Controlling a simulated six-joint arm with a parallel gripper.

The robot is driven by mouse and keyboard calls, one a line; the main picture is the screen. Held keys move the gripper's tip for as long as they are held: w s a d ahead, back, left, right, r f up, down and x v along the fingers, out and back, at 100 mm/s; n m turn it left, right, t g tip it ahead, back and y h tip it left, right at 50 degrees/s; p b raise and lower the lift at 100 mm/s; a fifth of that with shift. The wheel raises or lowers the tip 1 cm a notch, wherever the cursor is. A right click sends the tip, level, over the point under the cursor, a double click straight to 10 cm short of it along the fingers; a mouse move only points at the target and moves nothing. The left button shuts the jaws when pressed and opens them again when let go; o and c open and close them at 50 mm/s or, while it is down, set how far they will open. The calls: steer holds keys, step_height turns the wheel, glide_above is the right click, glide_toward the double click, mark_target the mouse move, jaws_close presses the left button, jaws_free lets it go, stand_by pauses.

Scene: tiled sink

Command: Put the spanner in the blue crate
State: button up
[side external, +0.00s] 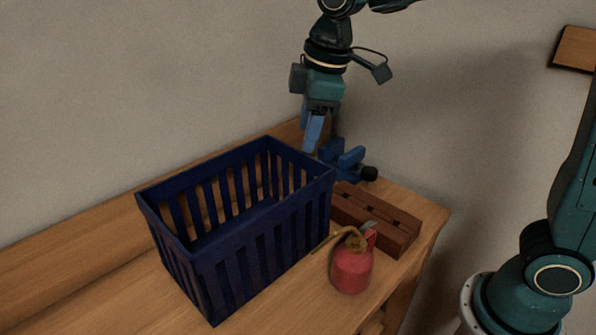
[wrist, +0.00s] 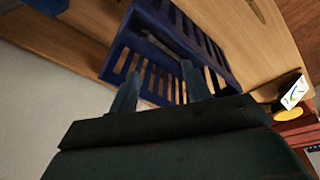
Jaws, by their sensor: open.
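The blue crate (side external: 262,250) stands upright on the wooden bench in the side view, with slatted walls and an open top. It also shows in the wrist view (wrist: 118,45), beyond my fingers. My gripper (side external: 316,140) is above the bench behind the crate's far right corner, close to the blue vise. In the wrist view its two fingers (wrist: 160,90) are apart with nothing held between them. A thin brownish shape (wrist: 257,11) lies on the wood at the top of the wrist view, too small to tell.
A blue vise (side external: 345,160) stands at the bench's back right. A reddish-brown slotted block (side external: 375,215) lies right of the crate. A red can (side external: 351,272) with a yellow-brown part on top stands in front of it. Bench left of the crate is clear.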

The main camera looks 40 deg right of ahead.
steer(key=s+d+f+m+t, duration=0.1)
steer(key=s+d+m, duration=0.4)
steer(key=s, duration=0.5)
steer(key=s+d+f+m+t, duration=0.1)
steer(key=s+d+m, duration=0.4)
steer(key=s, duration=0.5)
steer(key=shift+s+t+h, duration=0.3)
steer(key=shift+s+t, duration=0.1)
steer(key=shift+t, duration=0.1)
